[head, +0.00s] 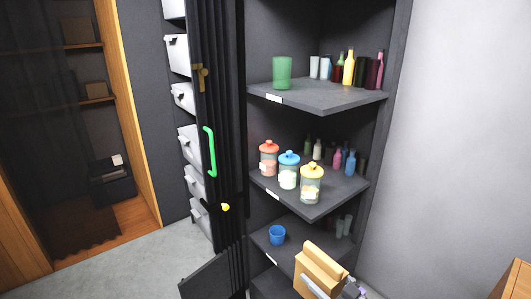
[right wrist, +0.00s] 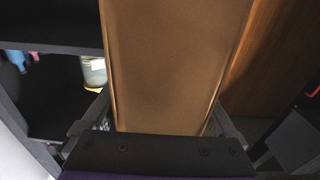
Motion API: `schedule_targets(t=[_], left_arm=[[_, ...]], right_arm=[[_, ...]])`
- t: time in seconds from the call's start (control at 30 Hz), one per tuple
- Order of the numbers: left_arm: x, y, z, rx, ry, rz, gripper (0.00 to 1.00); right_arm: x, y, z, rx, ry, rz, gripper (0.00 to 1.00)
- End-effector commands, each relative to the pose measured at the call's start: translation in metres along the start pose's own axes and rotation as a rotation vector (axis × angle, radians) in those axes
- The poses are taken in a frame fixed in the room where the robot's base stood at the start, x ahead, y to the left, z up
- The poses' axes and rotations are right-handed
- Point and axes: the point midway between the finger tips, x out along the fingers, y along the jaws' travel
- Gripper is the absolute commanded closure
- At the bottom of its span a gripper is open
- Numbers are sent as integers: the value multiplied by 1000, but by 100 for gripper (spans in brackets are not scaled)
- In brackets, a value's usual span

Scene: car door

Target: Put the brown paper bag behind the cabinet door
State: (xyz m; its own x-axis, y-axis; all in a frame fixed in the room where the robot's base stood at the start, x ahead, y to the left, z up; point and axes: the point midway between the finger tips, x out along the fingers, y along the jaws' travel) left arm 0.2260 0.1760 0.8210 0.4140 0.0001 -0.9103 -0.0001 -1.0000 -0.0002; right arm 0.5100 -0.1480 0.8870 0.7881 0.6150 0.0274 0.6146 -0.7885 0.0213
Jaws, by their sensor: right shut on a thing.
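The brown paper bag (head: 318,266) is at the bottom of the head view, in front of the lower cabinet shelves. It also fills the middle of the right wrist view (right wrist: 175,65). My right gripper (head: 336,286) is shut on the bag; its fingers show either side of the bag in the wrist view (right wrist: 160,125). The dark cabinet (head: 312,103) stands open, its shelves facing me. The dark folded cabinet door (head: 222,110) is at the cabinet's left side, with a green handle (head: 210,152) and a yellow knob (head: 225,207). My left gripper is not in view.
Shelves hold a green cup (head: 282,72), several bottles, jars with coloured lids (head: 289,170) and a blue cup (head: 277,235). White bins (head: 178,55) stack left of the door. A dark panel (head: 206,278) juts out low left. Grey floor (head: 130,262) is clear at left.

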Motion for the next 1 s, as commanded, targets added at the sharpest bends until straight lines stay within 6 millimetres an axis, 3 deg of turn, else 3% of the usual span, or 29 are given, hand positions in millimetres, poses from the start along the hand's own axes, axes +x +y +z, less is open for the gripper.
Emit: schedule_targets(t=[0.03, 0.2, 0.4, 0.5, 0.8, 1.0], left_arm=[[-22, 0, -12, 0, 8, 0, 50], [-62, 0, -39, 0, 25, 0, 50], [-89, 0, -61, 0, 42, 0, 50], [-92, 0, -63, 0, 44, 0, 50], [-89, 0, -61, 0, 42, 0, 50], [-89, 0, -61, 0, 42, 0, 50]], right_arm=[[2, 2, -28, -5, 6, 0, 62], [9, 7, -79, -15, 20, 0, 62], [16, 13, -118, -26, 34, 4, 62], [17, 16, -116, -33, 42, 49, 62], [2, 31, -83, -42, 31, 315, 62], [-2, 34, -76, -41, 20, 366, 62]])
